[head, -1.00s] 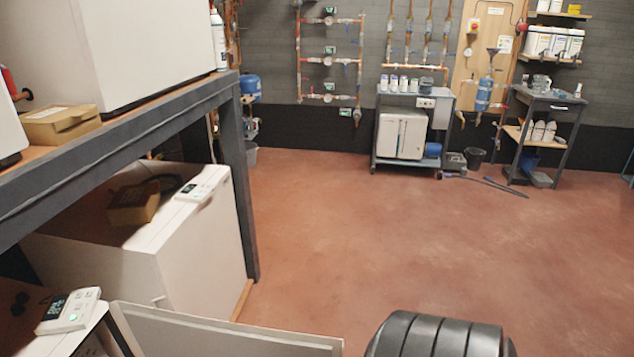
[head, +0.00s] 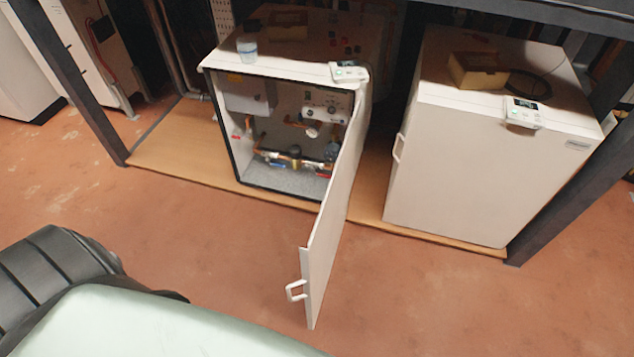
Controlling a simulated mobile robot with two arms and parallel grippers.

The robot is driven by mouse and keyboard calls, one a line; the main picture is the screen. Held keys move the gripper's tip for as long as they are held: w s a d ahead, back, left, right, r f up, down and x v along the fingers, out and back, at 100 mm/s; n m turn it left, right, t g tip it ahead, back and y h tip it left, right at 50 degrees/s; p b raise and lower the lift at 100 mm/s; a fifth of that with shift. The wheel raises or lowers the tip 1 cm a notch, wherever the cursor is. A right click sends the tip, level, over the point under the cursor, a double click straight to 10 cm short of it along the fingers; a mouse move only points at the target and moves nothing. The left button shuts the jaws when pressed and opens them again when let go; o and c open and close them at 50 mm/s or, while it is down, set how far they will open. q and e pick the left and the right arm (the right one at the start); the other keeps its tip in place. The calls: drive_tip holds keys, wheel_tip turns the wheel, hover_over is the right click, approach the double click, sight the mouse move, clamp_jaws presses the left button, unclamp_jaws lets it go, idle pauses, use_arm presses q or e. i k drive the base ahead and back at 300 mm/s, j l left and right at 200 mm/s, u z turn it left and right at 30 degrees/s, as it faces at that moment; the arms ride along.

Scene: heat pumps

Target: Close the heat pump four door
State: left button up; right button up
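A white heat pump cabinet (head: 222,80) stands on the low wooden shelf, its front open. Pipes, valves and a gauge show inside. Its white door (head: 328,225) is hinged on the right side of the opening and swung wide out over the floor. A white handle (head: 296,290) is on the door's free edge. I cannot read a number on this cabinet, so I cannot tell whether it is heat pump four. Neither gripper shows in the head view.
A closed white cabinet (head: 470,160) stands right of the open one, with a yellowish box (head: 478,70) and a controller (head: 523,112) on top. Dark frame posts (head: 75,90) flank the shelf (head: 170,160). The red floor (head: 200,250) before the door is clear.

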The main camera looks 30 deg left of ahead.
sight(316, 260)
drive_tip(key=l+u, duration=0.15)
drive_tip(key=u, duration=0.3)
drive_tip(key=l+u, duration=0.1)
drive_tip(key=u, duration=0.3)
drive_tip(key=k+j, duration=0.05)
